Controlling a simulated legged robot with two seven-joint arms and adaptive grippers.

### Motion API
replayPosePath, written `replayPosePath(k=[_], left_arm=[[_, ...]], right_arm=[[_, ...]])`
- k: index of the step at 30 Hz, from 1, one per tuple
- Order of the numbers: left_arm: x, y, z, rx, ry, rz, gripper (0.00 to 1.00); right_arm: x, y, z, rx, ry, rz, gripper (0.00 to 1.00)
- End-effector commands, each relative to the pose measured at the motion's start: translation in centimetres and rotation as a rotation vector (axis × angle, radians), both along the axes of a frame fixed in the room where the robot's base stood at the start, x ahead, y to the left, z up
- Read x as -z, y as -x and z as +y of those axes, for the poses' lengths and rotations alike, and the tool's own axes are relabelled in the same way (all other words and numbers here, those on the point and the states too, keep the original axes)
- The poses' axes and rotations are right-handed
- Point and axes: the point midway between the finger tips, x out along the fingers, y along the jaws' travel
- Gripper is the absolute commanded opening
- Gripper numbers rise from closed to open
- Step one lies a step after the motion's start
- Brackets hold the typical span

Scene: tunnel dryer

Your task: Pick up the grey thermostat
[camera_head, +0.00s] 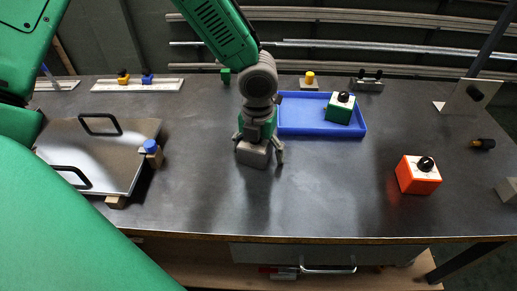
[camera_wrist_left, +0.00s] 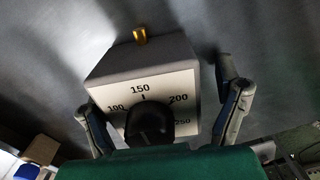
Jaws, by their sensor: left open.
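The grey thermostat (camera_head: 252,155) stands on the dark table under my left gripper (camera_head: 259,150). In the left wrist view the thermostat (camera_wrist_left: 150,75) shows a white dial face with numbers, a black knob and a small brass stub on its far side. My left gripper (camera_wrist_left: 168,112) is open, with one finger on each side of the thermostat. Gaps seem to show between fingers and body, though contact low down is hard to tell. The gripper hides the thermostat's top in the head view. My right gripper is not in view.
A blue tray (camera_head: 290,128) holding a green thermostat (camera_head: 340,108) lies just right of the gripper. An orange thermostat (camera_head: 417,176) stands further right. A metal plate with black handles (camera_head: 95,150) lies at left. The table's front middle is clear.

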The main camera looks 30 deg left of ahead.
Motion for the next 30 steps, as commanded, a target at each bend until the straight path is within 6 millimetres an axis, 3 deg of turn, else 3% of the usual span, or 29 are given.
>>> replayPosePath(k=[1,6,17,30], left_arm=[[0.0,0.0,0.1,-0.001,0.001,0.0,0.84],[0.0,0.0,0.2,-0.001,0.002,0.0,0.25],[-0.4,0.0,0.1,-0.002,0.0,0.002,0.25],[-8.4,-0.1,0.0,-0.003,0.003,-0.002,0.25]], right_arm=[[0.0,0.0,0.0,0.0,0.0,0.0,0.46],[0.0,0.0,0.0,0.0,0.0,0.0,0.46],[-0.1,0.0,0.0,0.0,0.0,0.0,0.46],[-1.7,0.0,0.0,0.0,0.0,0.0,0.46]])
